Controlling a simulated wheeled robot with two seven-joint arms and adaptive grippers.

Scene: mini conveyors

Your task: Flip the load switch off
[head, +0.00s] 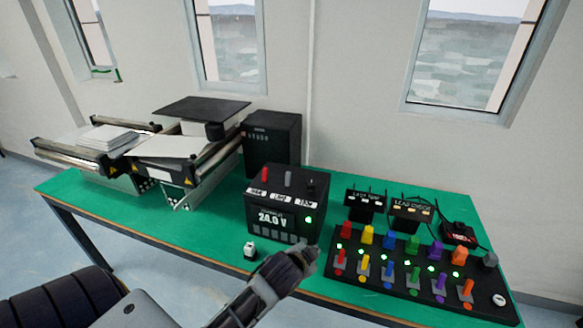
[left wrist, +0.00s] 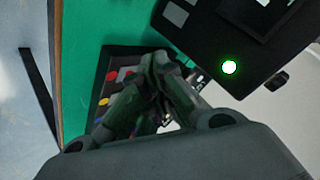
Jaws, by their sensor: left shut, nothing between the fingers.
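The black power unit (head: 282,208) stands at the middle of the green table, its display reading 24.0 V. A green light glows on its front. Red (head: 265,174), grey (head: 288,178) and black (head: 311,185) levers stand on its top, above white labels too small to read surely; I cannot tell which is the load switch. My left gripper (head: 308,258) is shut and empty, just in front of the unit's lower right corner. In the left wrist view, its closed fingers (left wrist: 160,65) are beside the unit (left wrist: 205,40), apparently apart from it. My right gripper is out of view.
A black panel (head: 400,290) with several coloured knobs and levers lies right of my gripper. Two small labelled boxes (head: 365,202) (head: 410,211) and a black device (head: 459,234) stand behind it. A small white-topped item (head: 249,250) is at left. Conveyors (head: 180,165) fill the back left.

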